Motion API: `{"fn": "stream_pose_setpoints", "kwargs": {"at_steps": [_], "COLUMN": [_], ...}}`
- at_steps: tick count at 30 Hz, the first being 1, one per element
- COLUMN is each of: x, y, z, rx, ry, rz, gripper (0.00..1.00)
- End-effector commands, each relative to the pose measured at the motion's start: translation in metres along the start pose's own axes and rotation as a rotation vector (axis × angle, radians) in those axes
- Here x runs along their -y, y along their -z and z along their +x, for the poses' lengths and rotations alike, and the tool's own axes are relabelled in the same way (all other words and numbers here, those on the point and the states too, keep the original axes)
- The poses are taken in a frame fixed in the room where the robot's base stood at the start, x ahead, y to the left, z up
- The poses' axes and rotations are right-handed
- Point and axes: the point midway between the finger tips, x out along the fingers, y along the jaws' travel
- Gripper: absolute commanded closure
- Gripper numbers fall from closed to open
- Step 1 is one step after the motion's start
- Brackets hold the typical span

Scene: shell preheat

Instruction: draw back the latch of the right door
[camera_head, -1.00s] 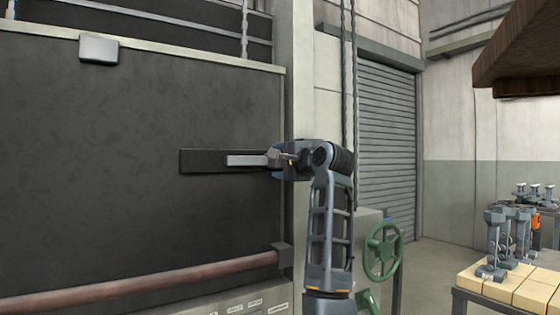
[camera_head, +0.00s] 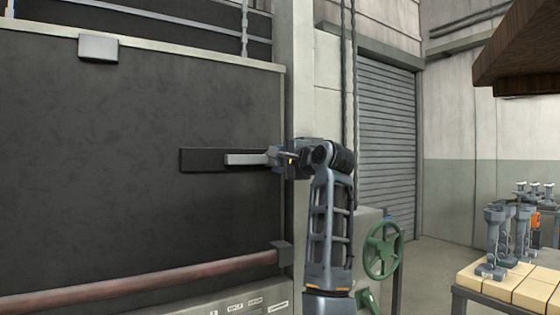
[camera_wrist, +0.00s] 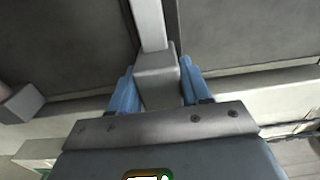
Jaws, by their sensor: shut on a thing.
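The latch is a pale grey bar (camera_head: 246,160) lying level on a dark plate (camera_head: 203,160) near the right edge of the large dark door (camera_head: 110,150). Its squared end block shows in the wrist view (camera_wrist: 157,82), with the bar running up from it. My gripper (camera_head: 279,157) is at the bar's right end. In the wrist view its two blue fingers (camera_wrist: 157,70) stand on either side of the end block, shut on it. In the head view my wrist partly hides the fingers and the door edge there.
A reddish pipe (camera_head: 150,283) runs across below the latch. A pale post (camera_head: 303,70) stands right of the door. A green handwheel (camera_head: 383,250) is at lower right. A bench with pale blocks (camera_head: 520,287) and grey tools stands further right.

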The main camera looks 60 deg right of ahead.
Motion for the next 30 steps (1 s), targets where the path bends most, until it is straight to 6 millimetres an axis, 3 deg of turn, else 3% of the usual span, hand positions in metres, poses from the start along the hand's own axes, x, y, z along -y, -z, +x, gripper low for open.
{"fn": "stream_pose_setpoints", "kwargs": {"at_steps": [4,15,26,27,30], "x": [0.0,-0.001,-0.002,-0.002,-0.001], "y": [-0.008,-0.066,-0.072,-0.072,-0.071], "z": [0.001,0.001,0.001,0.001,0.001], "rx": [0.003,0.003,0.005,0.006,0.004], "ry": [-0.002,-0.004,-0.003,-0.003,-0.003], "rz": [0.0,-0.001,-0.001,-0.001,-0.001], "gripper": [1.0,1.0,1.0,0.5,0.4]}}
